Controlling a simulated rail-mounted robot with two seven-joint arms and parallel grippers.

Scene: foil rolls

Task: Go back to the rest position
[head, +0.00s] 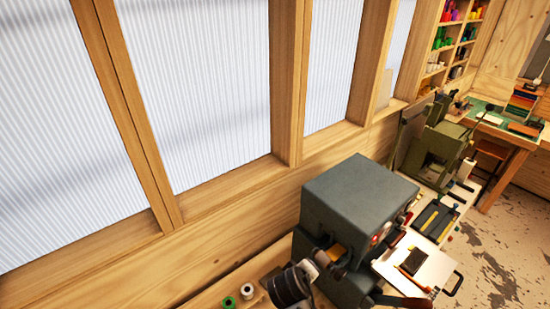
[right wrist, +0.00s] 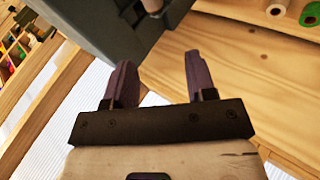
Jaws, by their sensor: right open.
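My right gripper (right wrist: 159,62) shows in the right wrist view with its two dark fingers spread apart and nothing between them. Beyond the fingers are the grey machine (right wrist: 95,22) and a wooden shelf (right wrist: 225,65). In the head view, a green roll (head: 229,302) and a white roll (head: 247,291) stand near the bottom edge. A pale roll (right wrist: 276,8) and a green roll (right wrist: 310,14) show at the top right of the right wrist view. Neither gripper can be made out in the head view.
The boxy grey machine (head: 355,200) stands at the lower middle, with a dark cylindrical part (head: 290,286) at its left. A green machine (head: 437,150), a workbench (head: 518,138) and shelves of coloured spools (head: 455,35) lie beyond. Bare floor (head: 500,235) shows at right.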

